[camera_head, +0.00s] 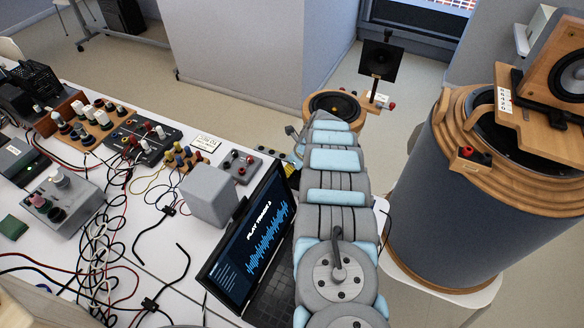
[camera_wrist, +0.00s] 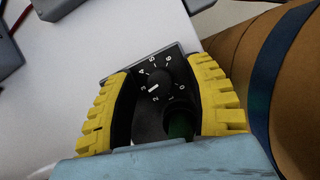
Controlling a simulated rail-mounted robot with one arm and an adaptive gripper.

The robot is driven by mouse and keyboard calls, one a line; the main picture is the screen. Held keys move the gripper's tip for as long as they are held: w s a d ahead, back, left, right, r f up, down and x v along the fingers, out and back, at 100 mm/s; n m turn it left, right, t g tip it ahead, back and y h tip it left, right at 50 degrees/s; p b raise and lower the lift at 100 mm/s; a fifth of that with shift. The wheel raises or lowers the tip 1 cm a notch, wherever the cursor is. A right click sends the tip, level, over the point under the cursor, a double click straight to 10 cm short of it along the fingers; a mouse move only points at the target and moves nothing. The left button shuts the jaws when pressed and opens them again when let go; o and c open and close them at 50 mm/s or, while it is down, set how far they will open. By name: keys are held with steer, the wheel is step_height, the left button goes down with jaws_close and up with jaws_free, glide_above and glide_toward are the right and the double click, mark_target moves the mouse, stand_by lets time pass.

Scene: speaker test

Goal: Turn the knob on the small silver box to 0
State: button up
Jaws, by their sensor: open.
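In the wrist view, a black dial knob (camera_wrist: 161,80) sits on the small silver box (camera_wrist: 185,49), whose grey edge shows behind it. White numbers 0 to 6 ring the knob. Its white pointer mark lies on the side by 3. My gripper (camera_wrist: 160,103) has two yellow ribbed fingers, spread open on either side of the knob. I cannot tell whether either finger touches it. A dark green part shows between the fingers, below the dial.
An open laptop (camera_head: 262,235) stands left of my arm. A grey cube (camera_head: 209,195), a grey knob box (camera_head: 61,200) and loose cables crowd the white table. A large round speaker cabinet (camera_head: 440,215) stands close at right. A wooden round speaker (camera_head: 335,105) lies beyond my arm.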

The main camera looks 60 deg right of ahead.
jaws_close()
steer(key=shift+f, duration=0.1)
steer(key=shift+f+n+y+b, duration=0.3)
steer(key=shift+n+b, duration=0.5)
steer(key=shift+b, duration=0.35)
steer(key=shift+n+b, duration=0.5)
steer(key=shift+b, duration=0.45)
steer(key=shift+r+n+y+b, duration=0.25)
steer(key=shift+n+y+b, duration=0.05)
steer(key=shift+b, duration=0.15)
